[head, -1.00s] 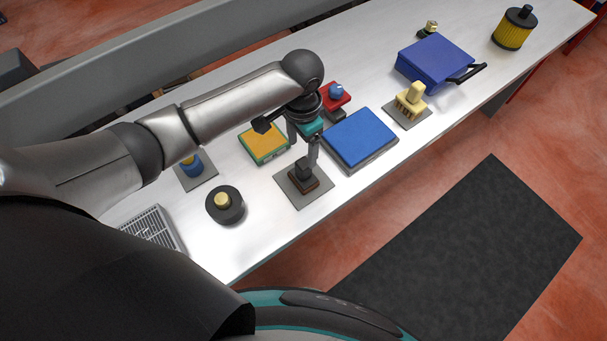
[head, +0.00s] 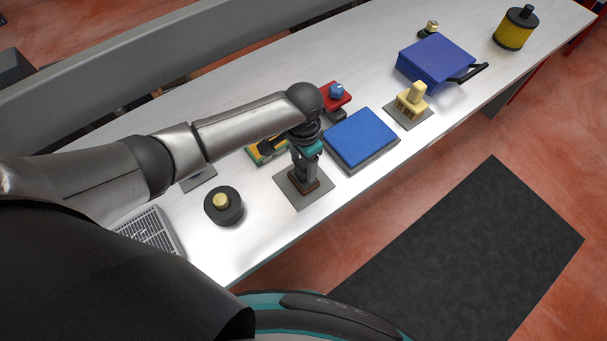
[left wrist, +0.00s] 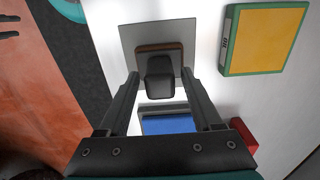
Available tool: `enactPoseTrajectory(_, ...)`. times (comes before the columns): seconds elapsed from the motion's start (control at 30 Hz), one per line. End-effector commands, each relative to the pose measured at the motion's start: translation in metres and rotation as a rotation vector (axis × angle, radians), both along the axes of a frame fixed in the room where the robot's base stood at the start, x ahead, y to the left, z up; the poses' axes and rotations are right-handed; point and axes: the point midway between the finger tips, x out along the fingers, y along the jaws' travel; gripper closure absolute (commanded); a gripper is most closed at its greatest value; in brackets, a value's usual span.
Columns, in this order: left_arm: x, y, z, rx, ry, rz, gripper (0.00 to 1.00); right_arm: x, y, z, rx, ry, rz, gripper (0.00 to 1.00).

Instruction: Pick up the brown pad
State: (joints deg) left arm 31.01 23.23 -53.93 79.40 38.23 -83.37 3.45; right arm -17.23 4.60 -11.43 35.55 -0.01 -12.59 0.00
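The brown pad (head: 313,188) has a black block-shaped handle and sits on a grey square plate (head: 292,196) near the front edge of the table. In the left wrist view the brown pad (left wrist: 148,48) shows at the far end of the fingers, its black handle (left wrist: 160,78) pointing toward the camera. My left gripper (head: 305,177) points down over the pad in the head view. In the left wrist view its fingers (left wrist: 160,74) are apart, one on each side of the handle, with gaps showing. My right gripper is not in view.
A blue-topped box (head: 360,137) stands just right of my left gripper. An orange-and-green box (left wrist: 265,38) and a red object (head: 336,97) are close behind. A cream brush (head: 411,100) is farther right.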

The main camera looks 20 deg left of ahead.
Motion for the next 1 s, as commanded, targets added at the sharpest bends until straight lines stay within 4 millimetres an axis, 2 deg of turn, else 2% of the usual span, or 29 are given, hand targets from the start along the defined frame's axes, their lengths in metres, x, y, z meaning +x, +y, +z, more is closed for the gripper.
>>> enactPoseTrajectory(0.07,-0.0001,-0.0001,0.0001,0.000,0.000,0.000,0.44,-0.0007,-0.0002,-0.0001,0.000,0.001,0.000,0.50)
enactPoseTrajectory(0.57,0.0000,0.0002,0.0003,0.000,0.000,0.001,1.00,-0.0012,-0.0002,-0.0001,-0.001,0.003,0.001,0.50)
enactPoseTrajectory(1.0,0.0002,0.0004,0.0004,0.000,0.000,0.001,1.00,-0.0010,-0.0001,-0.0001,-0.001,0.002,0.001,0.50)
